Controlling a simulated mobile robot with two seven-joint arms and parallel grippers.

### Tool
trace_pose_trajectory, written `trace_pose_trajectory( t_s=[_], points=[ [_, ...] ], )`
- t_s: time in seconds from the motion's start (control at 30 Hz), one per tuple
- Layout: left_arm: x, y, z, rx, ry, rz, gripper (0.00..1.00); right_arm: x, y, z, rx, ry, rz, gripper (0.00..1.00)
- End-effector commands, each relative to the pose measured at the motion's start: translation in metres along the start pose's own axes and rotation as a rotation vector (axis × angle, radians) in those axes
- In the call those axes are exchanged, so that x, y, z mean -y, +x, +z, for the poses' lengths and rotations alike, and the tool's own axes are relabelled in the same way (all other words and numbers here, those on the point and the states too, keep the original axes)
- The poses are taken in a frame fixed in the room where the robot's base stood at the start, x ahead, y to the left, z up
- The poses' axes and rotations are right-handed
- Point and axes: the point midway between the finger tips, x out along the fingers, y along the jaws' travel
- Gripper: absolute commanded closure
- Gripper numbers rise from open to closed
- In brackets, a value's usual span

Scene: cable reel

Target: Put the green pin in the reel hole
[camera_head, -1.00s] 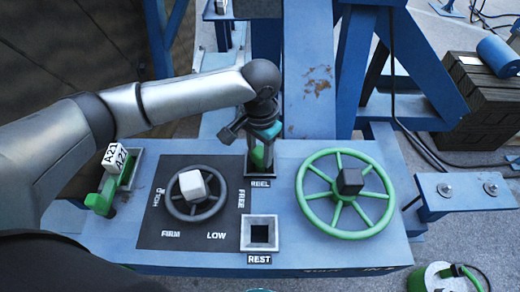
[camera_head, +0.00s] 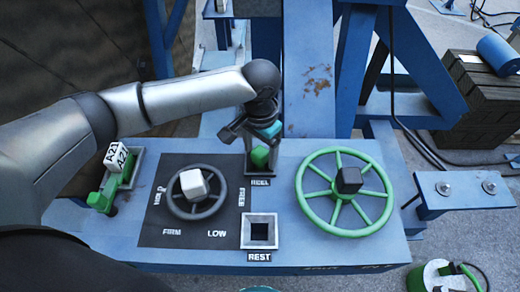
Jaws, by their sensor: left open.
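The green pin (camera_head: 260,157) stands in the frame marked REEL (camera_head: 258,181), which holds the reel hole, on the blue console. Only its green head shows. The gripper and the pin itself hide the hole, so I cannot tell how deep the pin sits. My left gripper (camera_head: 257,139) is open just above and behind the pin head, with the fingers clear of most of it. The square socket marked REST (camera_head: 260,233) in front is empty. My right gripper is not in view.
A dark handwheel (camera_head: 193,193) with a white knob is left of the REEL frame. A green handwheel (camera_head: 345,192) with a black knob is to the right. A green lever with an A21 tag (camera_head: 117,158) is at the far left. Blue beams rise behind.

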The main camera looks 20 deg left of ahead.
Motion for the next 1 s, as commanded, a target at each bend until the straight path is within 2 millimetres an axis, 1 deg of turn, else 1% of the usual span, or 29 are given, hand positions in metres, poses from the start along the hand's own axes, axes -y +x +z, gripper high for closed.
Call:
trace_pose_trajectory(
  t_s=[0.17, 0.27, 0.37, 0.7, 0.8, 0.9, 1.0],
  points=[
    [0.0, 0.0, 0.001, 0.002, 0.0, 0.0, 0.2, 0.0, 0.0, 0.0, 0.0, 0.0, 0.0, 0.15],
    [0.0, -0.008, 0.0, 0.0, 0.0, 0.0, 0.2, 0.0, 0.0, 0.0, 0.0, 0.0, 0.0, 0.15],
    [0.0, -0.024, 0.0, -0.002, 0.0, 0.001, 0.2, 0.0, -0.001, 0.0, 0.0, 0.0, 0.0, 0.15],
    [0.0, -0.104, -0.001, -0.004, 0.001, -0.001, 0.2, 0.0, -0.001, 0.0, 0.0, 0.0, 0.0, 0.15],
    [0.0, -0.124, -0.001, -0.003, 0.001, 0.0, 0.2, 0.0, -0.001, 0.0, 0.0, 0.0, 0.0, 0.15],
    [0.0, -0.138, -0.001, -0.002, 0.001, 0.0, 0.2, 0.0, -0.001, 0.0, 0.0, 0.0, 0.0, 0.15],
    [0.0, -0.147, -0.001, -0.002, 0.0, 0.0, 0.2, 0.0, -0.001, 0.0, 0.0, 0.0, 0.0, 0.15]
  ],
)
